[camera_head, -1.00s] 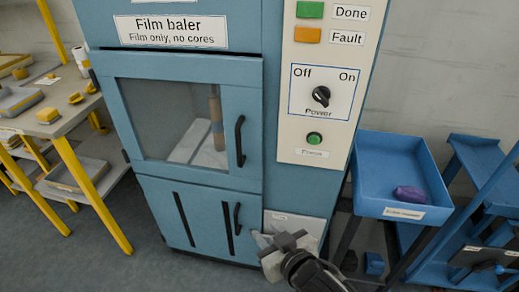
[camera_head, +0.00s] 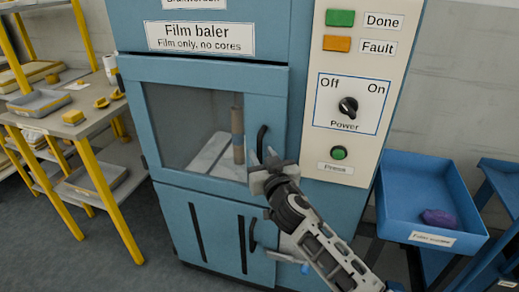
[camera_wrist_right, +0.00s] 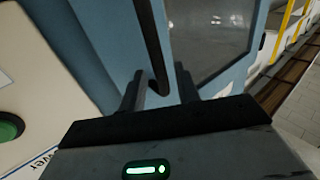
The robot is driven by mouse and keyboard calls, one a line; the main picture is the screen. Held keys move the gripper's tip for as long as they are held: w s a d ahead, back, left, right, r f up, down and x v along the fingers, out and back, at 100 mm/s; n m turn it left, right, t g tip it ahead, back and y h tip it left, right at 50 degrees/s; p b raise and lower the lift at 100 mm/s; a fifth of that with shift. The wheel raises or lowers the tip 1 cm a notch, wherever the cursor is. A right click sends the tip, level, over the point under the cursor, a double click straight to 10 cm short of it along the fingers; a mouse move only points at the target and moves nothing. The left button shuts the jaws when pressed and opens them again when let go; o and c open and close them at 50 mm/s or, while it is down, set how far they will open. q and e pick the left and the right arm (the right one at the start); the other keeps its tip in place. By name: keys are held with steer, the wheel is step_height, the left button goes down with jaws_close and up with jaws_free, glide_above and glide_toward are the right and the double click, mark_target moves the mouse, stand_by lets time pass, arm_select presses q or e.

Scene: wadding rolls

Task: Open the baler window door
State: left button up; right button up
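The film baler's window door (camera_head: 149,120) is a blue framed door with a clear pane, and it looks closed. Its black vertical handle (camera_head: 261,138) is on the door's right side. My right gripper (camera_head: 263,158) is at the lower part of this handle. In the right wrist view the fingers (camera_wrist_right: 160,90) are apart, and the black handle (camera_wrist_right: 150,40) reaches down toward the gap between them. I cannot tell whether either finger touches it. Through the pane a brownish upright roll (camera_head: 238,135) shows inside. My left gripper is not in view.
A control panel (camera_head: 357,60) with a power knob (camera_head: 348,107) and a green button (camera_head: 339,153) is right of the door. A lower door (camera_head: 222,225) with its own handle is below. A blue tray (camera_head: 415,175) holds a purple item. A yellow-legged table (camera_head: 60,125) stands left.

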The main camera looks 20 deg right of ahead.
steer(key=shift+w, duration=1.45)
steer(key=shift+c, duration=0.3)
jaws_close()
steer(key=shift+f, duration=0.1)
